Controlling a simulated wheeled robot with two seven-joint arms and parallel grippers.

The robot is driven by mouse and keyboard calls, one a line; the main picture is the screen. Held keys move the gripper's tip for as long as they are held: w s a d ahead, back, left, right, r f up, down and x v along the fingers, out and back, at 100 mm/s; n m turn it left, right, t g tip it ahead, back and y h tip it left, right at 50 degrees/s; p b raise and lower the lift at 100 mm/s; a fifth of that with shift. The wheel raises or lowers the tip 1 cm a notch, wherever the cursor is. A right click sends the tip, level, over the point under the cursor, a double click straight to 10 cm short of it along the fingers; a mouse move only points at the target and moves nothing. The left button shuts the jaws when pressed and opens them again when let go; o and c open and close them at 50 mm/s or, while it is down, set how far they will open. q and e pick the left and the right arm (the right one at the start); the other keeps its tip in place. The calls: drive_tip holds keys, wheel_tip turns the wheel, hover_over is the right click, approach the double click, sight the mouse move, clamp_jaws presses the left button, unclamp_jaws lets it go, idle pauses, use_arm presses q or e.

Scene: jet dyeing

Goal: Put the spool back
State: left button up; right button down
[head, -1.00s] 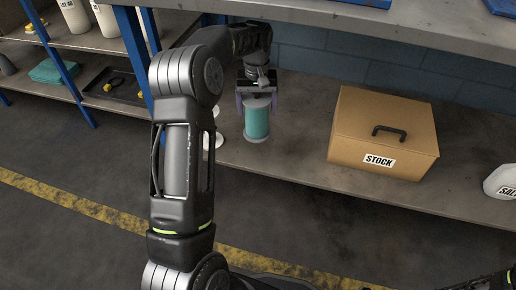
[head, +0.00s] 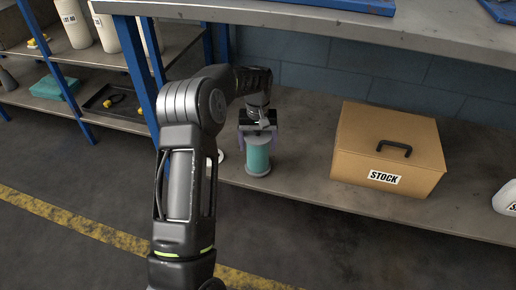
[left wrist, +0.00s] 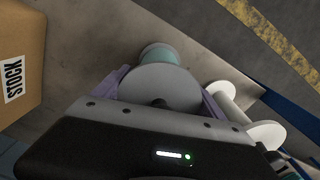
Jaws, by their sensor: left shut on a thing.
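The teal spool (head: 258,158) with pale end discs stands upright at the lower shelf, left of the stock box. My left gripper (head: 258,138) is shut on it from above, with its purple fingers on either side of the top disc. In the left wrist view the spool (left wrist: 160,86) sits between the fingers, its round top disc facing the camera. Whether its base touches the shelf I cannot tell. A white, empty-looking spool (left wrist: 235,105) lies beside it and is mostly hidden behind my arm in the head view. My right gripper is not in view.
The cardboard STOCK box (head: 388,150) with a black handle stands right of the spool on the lower shelf (head: 300,168). A white jug (head: 506,198) is at the far right. A blue post (head: 140,75) stands left.

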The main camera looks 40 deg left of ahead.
use_arm(q)
drive_tip(key=shift+f, duration=0.45)
drive_tip(key=o, duration=1.5)
wheel_tip(320, 180, up, 8)
drive_tip(key=p, duration=0.3)
drive_tip(key=shift+f, duration=0.1)
drive_tip(key=shift+f, duration=0.1)
